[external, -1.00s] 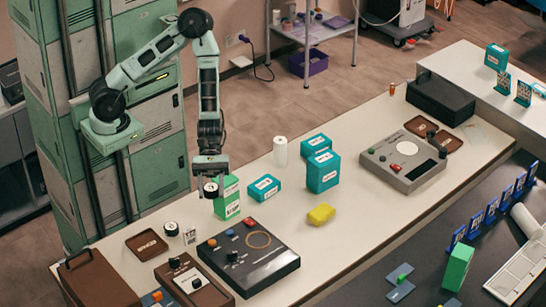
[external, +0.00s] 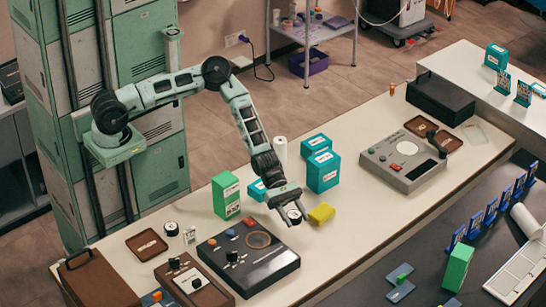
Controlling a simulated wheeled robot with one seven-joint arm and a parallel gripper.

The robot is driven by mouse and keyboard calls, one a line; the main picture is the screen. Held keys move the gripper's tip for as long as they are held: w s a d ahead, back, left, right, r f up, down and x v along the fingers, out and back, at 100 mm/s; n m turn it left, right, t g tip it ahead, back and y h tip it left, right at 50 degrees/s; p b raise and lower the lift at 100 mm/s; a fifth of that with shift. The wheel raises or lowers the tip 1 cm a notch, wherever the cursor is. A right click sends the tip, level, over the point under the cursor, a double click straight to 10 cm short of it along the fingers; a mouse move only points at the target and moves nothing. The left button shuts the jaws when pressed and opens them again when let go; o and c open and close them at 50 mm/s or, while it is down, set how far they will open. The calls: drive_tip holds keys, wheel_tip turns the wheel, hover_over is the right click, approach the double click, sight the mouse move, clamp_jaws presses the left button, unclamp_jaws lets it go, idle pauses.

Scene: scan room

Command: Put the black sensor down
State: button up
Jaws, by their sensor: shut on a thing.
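My gripper (external: 288,203) is shut on the black sensor (external: 294,215), a small dark cylinder with a pale face. The gripper points down over the white table, between the dark control panel (external: 277,262) and the yellow block (external: 321,213). The sensor is close to the table top; I cannot tell whether it touches. A similar small black cylinder (external: 171,229) stands on the table at the left, near the brown tray (external: 147,243).
A green box (external: 226,195) and teal boxes (external: 323,172) stand behind the gripper, with a white cylinder (external: 280,149). A grey console (external: 404,160) is farther right. The table (external: 350,235) is clear to the right of the panel.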

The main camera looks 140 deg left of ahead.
sight(294, 236)
drive_tip(key=shift+f+p, duration=0.35)
drive_tip(key=shift+f, duration=2.65)
drive_tip(key=shift+f, duration=0.1)
drive_tip(key=shift+f, duration=0.1)
drive_tip(key=o, duration=1)
drive_tip(key=shift+r, duration=0.2)
drive_tip(key=b+v, duration=0.1)
drive_tip(key=v, duration=1.1)
